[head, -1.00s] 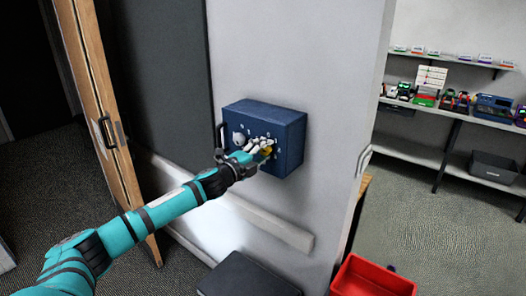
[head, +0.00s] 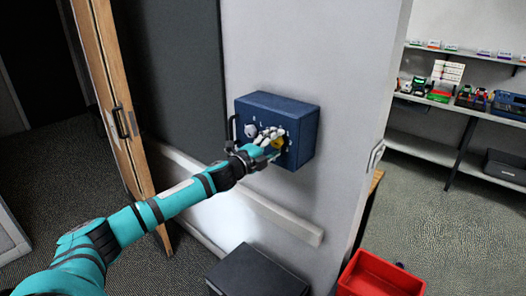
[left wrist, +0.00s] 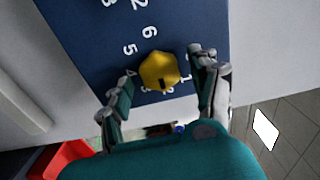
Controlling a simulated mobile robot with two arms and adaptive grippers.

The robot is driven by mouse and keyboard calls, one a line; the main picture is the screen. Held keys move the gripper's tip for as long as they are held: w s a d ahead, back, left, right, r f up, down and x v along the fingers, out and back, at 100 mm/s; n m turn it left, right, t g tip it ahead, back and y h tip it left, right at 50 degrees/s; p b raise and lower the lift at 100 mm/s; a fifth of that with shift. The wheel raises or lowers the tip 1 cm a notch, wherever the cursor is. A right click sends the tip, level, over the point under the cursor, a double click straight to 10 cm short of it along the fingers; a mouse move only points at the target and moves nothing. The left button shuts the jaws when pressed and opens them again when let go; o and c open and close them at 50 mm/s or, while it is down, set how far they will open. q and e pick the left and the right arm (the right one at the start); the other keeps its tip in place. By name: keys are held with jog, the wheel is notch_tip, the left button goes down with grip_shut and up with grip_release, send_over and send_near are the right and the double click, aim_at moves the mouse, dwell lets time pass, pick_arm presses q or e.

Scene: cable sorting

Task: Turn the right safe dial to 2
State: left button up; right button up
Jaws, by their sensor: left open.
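A dark blue safe box (head: 300,120) is mounted on the grey wall. Its face bears a grey dial (head: 251,130) on the left and a yellow right dial (head: 278,143). My left gripper (head: 270,136) is at the yellow dial and partly covers it. In the left wrist view the open fingers (left wrist: 162,68) stand on either side of the yellow dial (left wrist: 158,69). Whether they touch it is unclear. White numbers ring the dial, and a dark mark on its lower edge lies near the 2. My right gripper is out of view.
A red bin (head: 380,275) stands on the floor at the lower right. A black box (head: 258,272) sits below the safe. A wooden door (head: 122,122) stands at the left. Shelves (head: 455,105) with small items are at the far right.

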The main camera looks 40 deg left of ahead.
pick_arm(q)
jog(key=s, duration=1.1)
jog(key=shift+s+a, duration=0.2)
jog(key=shift+a, duration=0.25)
